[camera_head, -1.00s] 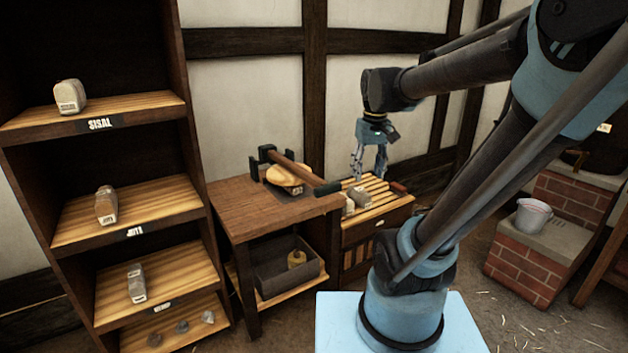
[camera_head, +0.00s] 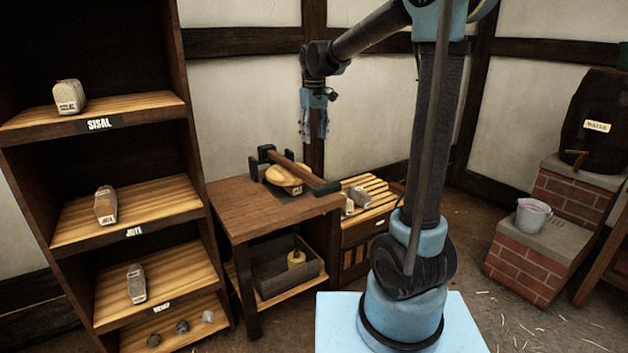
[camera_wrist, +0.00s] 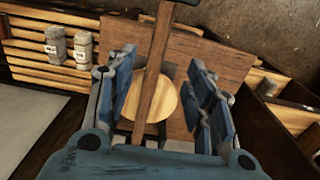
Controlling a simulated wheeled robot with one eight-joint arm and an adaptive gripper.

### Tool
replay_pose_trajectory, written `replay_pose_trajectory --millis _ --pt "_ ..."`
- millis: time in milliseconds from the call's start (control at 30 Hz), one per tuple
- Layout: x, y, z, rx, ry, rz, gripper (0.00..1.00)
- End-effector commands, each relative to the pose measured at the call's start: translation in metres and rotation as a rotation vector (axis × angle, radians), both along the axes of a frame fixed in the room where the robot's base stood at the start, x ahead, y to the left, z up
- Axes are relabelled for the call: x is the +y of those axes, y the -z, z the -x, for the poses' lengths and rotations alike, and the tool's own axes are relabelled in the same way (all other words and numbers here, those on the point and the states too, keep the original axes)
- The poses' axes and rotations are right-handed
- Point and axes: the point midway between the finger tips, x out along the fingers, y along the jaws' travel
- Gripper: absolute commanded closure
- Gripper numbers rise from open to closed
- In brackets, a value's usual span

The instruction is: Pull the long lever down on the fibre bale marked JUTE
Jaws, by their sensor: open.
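The long wooden lever (camera_head: 303,170) lies across the press on the bench, nearly level, sloping slightly toward its dark handle end at the right. It also runs up the wrist view (camera_wrist: 153,75). Under it is a rounded tan wooden plate (camera_head: 284,176), also in the wrist view (camera_wrist: 160,100). A bale labelled JUTE (camera_head: 106,206) stands on the shelf marked JUTE. My gripper (camera_head: 313,136) is open and empty, pointing down above the lever; in the wrist view its fingers lie either side of the lever.
The bench (camera_head: 232,210) has a dark bin (camera_head: 270,275) below. A slatted rack (camera_head: 378,203) with two small labelled bales (camera_wrist: 70,48) stands to its right. Tall shelves (camera_head: 25,190) stand left. A bucket (camera_head: 532,216) sits on bricks at right. Air above the lever is clear.

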Motion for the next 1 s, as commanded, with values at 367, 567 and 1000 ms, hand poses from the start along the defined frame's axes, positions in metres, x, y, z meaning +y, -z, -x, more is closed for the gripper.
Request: replay_pose_trajectory --millis 367,567,1000 --pt "0.001 0.048 -0.001 0.000 -0.001 0.000 0.52" --pt "0.000 0.080 -0.001 0.000 -0.001 0.000 0.52" --pt "0.000 0.148 0.000 0.000 -0.001 0.000 0.52"
